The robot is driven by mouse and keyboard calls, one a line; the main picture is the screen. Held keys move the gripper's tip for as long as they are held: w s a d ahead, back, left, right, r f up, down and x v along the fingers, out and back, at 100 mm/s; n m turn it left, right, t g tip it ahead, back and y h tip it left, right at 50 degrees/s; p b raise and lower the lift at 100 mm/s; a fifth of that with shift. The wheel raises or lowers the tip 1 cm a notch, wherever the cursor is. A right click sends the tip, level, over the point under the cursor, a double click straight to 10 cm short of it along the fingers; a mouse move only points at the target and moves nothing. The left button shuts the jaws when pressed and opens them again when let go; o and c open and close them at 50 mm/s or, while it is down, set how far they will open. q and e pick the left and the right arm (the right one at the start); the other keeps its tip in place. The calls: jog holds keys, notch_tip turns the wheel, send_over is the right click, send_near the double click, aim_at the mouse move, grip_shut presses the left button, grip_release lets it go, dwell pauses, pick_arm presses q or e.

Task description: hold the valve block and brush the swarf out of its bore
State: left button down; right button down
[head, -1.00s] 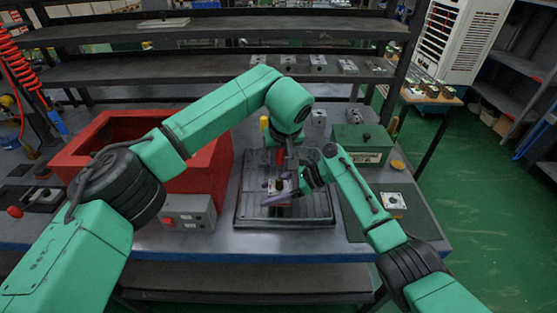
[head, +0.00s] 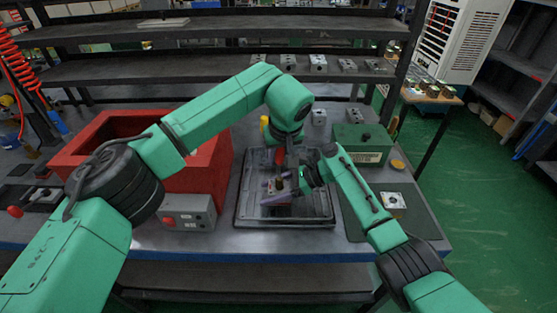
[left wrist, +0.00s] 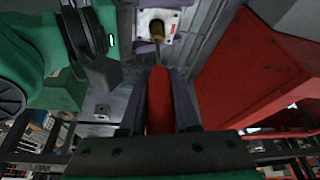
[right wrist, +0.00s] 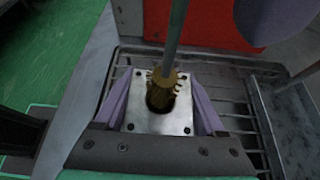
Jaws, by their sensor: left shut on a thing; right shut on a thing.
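The valve block (right wrist: 185,122) is a pale metal cube with a round bore in its top face. My right gripper (right wrist: 160,112) is shut on it, purple fingers on two opposite sides, above the tray (head: 318,222). It also shows in the left wrist view (left wrist: 170,17). My left gripper (left wrist: 160,105) is shut on the brush's red handle (left wrist: 159,90), over the block. The brush's brass bristles (right wrist: 166,84) are at the bore mouth, their lower end seemingly inside; I cannot tell how deep.
A red open bin (head: 205,165) stands left of the tray, with a grey switch box (head: 188,212) in front of it. A green box (head: 362,144) stands behind right. Another block (head: 393,201) lies on a dark mat at right. Shelves hold several blocks behind.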

pick_arm(q)
jog(key=shift+r, duration=3.35)
pick_arm(e)
grip_release()
jog(key=shift+d, duration=0.1)
pick_arm(q)
jog(key=shift+d, duration=0.1)
pick_arm(e)
jog(key=v, duration=1.1)
jog(key=shift+f, duration=0.1)
jog(key=shift+d+r, duration=0.25)
jog(key=shift+d, duration=0.2)
